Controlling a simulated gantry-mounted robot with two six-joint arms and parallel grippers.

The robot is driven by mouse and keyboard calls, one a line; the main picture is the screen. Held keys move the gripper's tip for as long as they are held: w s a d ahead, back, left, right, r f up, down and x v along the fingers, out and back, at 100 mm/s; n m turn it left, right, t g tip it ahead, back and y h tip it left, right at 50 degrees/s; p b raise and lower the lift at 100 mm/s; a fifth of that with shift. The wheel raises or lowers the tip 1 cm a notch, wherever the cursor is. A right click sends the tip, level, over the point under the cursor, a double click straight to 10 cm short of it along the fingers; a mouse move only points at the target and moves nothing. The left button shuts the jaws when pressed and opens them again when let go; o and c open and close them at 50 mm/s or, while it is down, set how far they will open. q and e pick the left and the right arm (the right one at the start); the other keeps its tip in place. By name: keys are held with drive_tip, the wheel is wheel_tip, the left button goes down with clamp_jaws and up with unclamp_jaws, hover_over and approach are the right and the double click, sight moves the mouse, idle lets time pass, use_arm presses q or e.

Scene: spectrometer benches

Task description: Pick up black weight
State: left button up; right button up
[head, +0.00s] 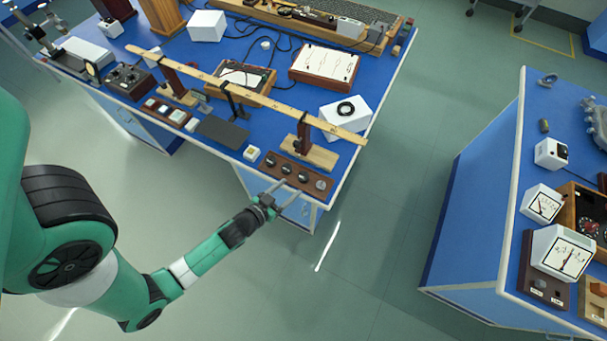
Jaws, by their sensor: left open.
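Several small dark round weights, one of them a black weight (286,169), sit in a row in a brown wooden rack (311,191) at the front edge of the left blue bench. The rightmost piece in the row looks greyer. My left gripper (290,188) is open and empty, its fingers pointing at the front side of the rack. It overlaps the bench edge in the picture, and I cannot tell its exact height or gap to the rack. My right gripper is not in view.
A long wooden beam (262,97) on stands crosses the left bench (352,169) behind the rack. A white box with a black ring (345,112) stands behind. Meters stand on the right bench (487,176); open floor separates the benches.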

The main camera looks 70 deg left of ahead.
sight(302, 178)
use_arm(q)
drive_tip(key=shift+x, duration=1.05)
drive_tip(key=x, duration=0.5)
drive_tip(key=shift+a, duration=0.15)
drive_tip(key=shift+c, duration=0.3)
clamp_jaws()
